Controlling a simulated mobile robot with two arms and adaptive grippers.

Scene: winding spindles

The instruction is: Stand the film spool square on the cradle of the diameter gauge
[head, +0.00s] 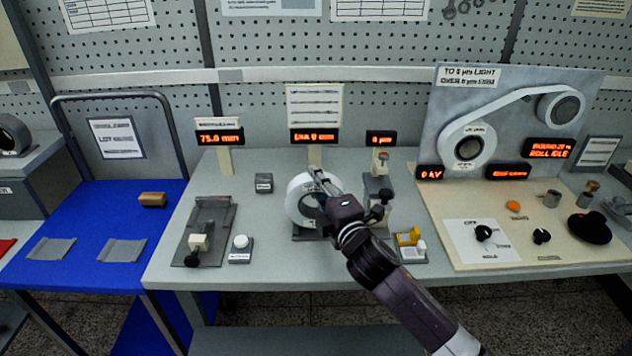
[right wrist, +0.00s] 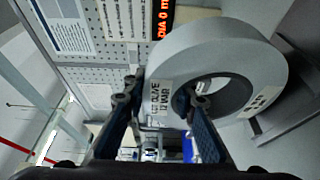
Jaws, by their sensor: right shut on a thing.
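The film spool (head: 302,202) is a white ring with a dark open centre, standing upright at the middle of the bench. My right gripper (head: 320,188) comes in from the front right and is shut on the spool's rim. In the right wrist view, the spool (right wrist: 225,70) has one finger outside its rim and the other in its bore, and shows printed labels. The diameter gauge's dark cradle (head: 307,236) is under the spool, mostly hidden. Whether the spool touches it, I cannot tell. The gauge display (head: 318,136) appears to read zero. My left gripper is out of view.
Left of the spool are a dark clamp fixture (head: 206,230), a white button (head: 240,242) and a small dark block (head: 264,183). A dial-type stand (head: 380,180) and a yellow-and-white item (head: 410,240) stand close on the right. A roll panel (head: 500,120) rises farther right.

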